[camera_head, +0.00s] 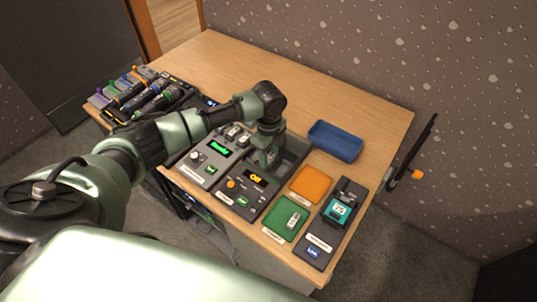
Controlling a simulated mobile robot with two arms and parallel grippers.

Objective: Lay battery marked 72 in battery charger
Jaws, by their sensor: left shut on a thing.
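A teal block with a white label (340,210) sits in a dark unit (318,243) at the table's right end. Its number is too small to read for sure; it looks like 72 or 73. The unit has a blue display and may be the battery charger. My left gripper (264,160) points down over the back of a grey panel with a lit orange display (247,190), left of the teal block and apart from it. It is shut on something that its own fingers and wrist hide. My right gripper is not in view.
A green mat (278,230) holds a small grey item (293,219). An orange mat (311,184) and a blue tray (335,141) look empty. A green-display panel (205,166) stands left of my gripper, with several dark tools (155,98) farther left. The table's back is clear.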

